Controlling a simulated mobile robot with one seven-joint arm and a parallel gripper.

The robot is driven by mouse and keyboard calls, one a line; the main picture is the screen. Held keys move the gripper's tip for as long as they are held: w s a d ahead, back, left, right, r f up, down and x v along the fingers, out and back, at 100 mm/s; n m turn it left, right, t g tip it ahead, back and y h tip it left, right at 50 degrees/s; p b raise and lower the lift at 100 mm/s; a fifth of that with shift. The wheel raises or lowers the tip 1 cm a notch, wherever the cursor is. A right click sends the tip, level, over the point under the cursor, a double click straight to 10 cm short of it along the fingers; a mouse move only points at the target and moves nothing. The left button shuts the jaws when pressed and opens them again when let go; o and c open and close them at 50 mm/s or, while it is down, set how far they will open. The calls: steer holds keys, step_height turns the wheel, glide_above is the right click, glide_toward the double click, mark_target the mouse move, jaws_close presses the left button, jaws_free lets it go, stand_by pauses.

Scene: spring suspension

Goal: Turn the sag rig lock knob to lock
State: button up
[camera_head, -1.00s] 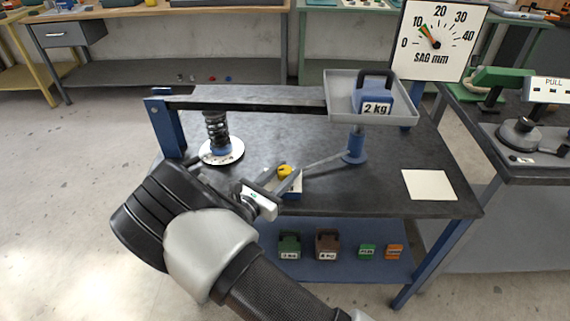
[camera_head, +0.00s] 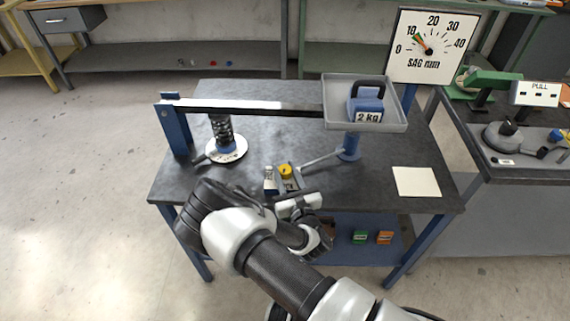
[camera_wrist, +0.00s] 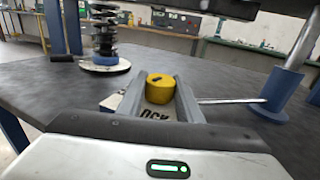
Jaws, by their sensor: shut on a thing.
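The yellow lock knob (camera_head: 285,170) sits on a small block near the table's front edge. In the wrist view the knob (camera_wrist: 160,88) stands between my two fingers, with a dark mark on its top. Lettering ending in "OCK" shows on the plate in front of it, partly hidden. My gripper (camera_wrist: 160,95) is shut on the knob, one finger on each side; it also shows in the head view (camera_head: 284,178). The sag rig's beam (camera_head: 250,107) runs above the table from a blue post to a grey tray (camera_head: 392,125) holding a blue 2 kg weight (camera_head: 367,104).
The coil spring (camera_head: 222,130) stands on a white disc at the left. A thin grey rod (camera_head: 322,159) runs from near the knob to a blue stand (camera_head: 349,147). A SAG mm dial (camera_head: 433,45) stands behind right. A pale card (camera_head: 416,181) lies at the table's right.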

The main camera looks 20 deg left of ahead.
steer(key=shift+n+g+y+p, duration=1)
steer(key=shift+n+g+y, duration=0.25)
steer(key=shift+y, duration=0.35)
steer(key=shift+n+g, duration=0.25)
steer(key=shift+r, duration=0.1)
steer(key=o, duration=1)
steer(key=shift+o, duration=0.2)
steer(key=shift+s, duration=0.1)
